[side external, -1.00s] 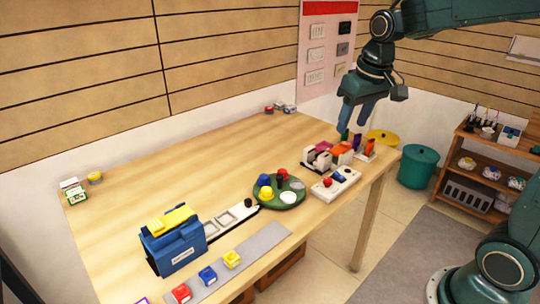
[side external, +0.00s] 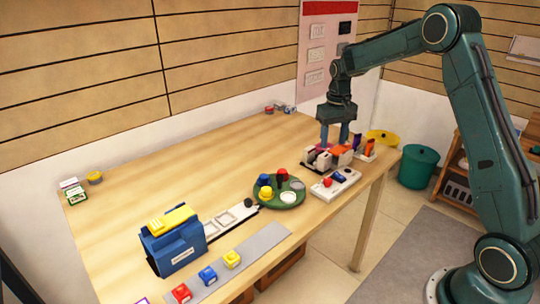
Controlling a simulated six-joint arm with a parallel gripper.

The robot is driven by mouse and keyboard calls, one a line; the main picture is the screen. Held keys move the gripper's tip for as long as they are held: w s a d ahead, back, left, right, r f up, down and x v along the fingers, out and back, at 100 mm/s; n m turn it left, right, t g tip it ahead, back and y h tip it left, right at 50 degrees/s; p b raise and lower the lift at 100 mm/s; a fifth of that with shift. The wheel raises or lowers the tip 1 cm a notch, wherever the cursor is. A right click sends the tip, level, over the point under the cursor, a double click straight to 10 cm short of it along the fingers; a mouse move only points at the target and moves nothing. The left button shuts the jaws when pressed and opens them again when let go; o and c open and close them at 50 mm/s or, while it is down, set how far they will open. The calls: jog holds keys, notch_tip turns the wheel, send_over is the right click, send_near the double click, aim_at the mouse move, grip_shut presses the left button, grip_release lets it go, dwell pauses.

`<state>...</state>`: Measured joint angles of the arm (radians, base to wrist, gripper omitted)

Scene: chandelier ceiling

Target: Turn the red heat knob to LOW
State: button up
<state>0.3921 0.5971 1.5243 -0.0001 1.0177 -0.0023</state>
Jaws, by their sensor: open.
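A red knob (side external: 328,182) sits on the left part of a small white panel (side external: 321,192) near the right front edge of the table. A blue knob (side external: 339,176) is beside it on the same panel. Any LOW marking is too small to read. My gripper (side external: 334,136) points down with its blue fingers apart, behind the panel and above a group of small white, orange and magenta items (side external: 325,157). It is open, and I see nothing held between the fingers. The fingertips are partly close to those items, and I cannot tell whether they touch.
A green round tray (side external: 296,203) with coloured pieces stands left of the panel. An orange and purple holder (side external: 368,150) is to the right. A blue box (side external: 173,248) with a yellow top stands front left.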

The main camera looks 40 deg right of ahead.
aim_at(328, 179)
jog(key=shift+d+f, duration=0.1)
jog(key=shift+f, duration=0.15)
notch_tip(328, 179, down, 14)
jog(key=shift+r, duration=0.25)
dwell(0.6)
jog(key=c, duration=1)
